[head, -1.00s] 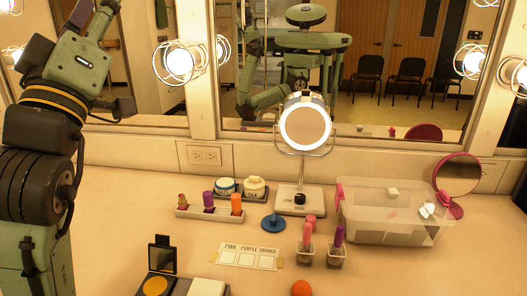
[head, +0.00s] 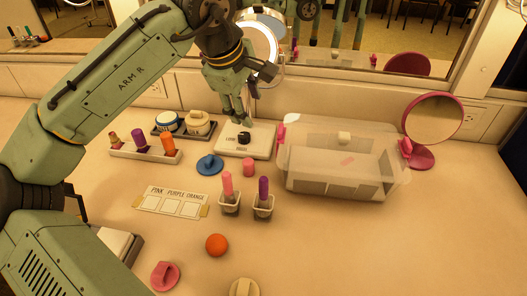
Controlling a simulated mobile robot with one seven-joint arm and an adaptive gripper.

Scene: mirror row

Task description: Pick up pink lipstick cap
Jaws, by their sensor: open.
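A short pink cylinder (head: 249,167), which looks like the pink lipstick cap, stands upright on the counter just in front of the lit mirror's white base (head: 262,142). My gripper (head: 240,115) is open and empty, pointing down over the back of that base, behind and above the cap. A taller pink piece (head: 227,185) and a purple piece (head: 263,188) stand in small clear holders in front of the cap. A white tray (head: 170,157) at left holds a short gold-and-pink lipstick (head: 114,139), a purple one (head: 139,139) and an orange one (head: 168,143).
A clear bin (head: 340,180) stands right of the cap, with a pink round mirror (head: 421,158) beyond. The right front counter is clear.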

